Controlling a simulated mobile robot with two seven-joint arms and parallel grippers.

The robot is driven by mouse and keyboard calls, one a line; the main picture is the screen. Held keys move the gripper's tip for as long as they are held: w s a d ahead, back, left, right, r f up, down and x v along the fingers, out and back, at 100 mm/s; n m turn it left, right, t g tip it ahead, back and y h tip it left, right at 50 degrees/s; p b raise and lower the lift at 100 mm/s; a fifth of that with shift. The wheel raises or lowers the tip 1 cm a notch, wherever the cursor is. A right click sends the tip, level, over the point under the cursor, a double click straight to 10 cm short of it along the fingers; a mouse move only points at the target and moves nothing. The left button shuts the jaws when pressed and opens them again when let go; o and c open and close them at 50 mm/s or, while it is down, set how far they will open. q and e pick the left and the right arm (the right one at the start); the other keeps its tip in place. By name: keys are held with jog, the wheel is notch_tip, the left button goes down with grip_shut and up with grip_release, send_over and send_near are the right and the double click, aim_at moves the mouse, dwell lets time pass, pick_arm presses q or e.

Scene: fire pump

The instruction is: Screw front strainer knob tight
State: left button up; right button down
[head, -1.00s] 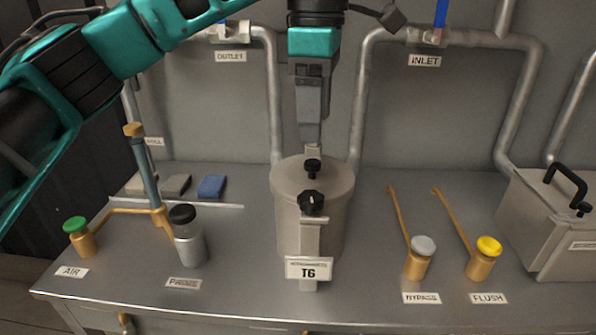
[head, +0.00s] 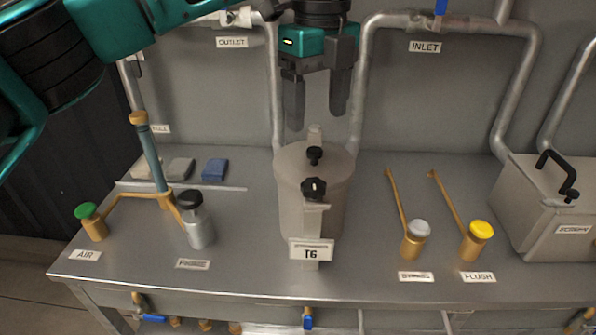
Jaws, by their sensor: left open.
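The strainer (head: 331,195) is a grey cylindrical pot labelled T6 in the middle of the bench. Its front knob (head: 313,189) is black and lobed, on top of the bracket at the near side. My left gripper (head: 317,122) points down above and behind the lid. Its two fingers are apart with nothing between them, clear of both knobs. My right gripper is not in view.
On the left stand a green-capped AIR valve (head: 93,222), a black-capped PRIME bottle (head: 196,220) and a hand pump lever (head: 152,155). On the right are the BYPASS (head: 414,240) and FLUSH (head: 476,241) valves and a metal box (head: 545,212). Pipes run behind.

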aim_at(314, 183)
pick_arm(q)
jog(key=shift+n, duration=0.6)
notch_tip(314, 183, down, 13)
jog(key=shift+c, duration=0.2)
jog(key=c, duration=1)
jog(key=shift+m, duration=0.3)
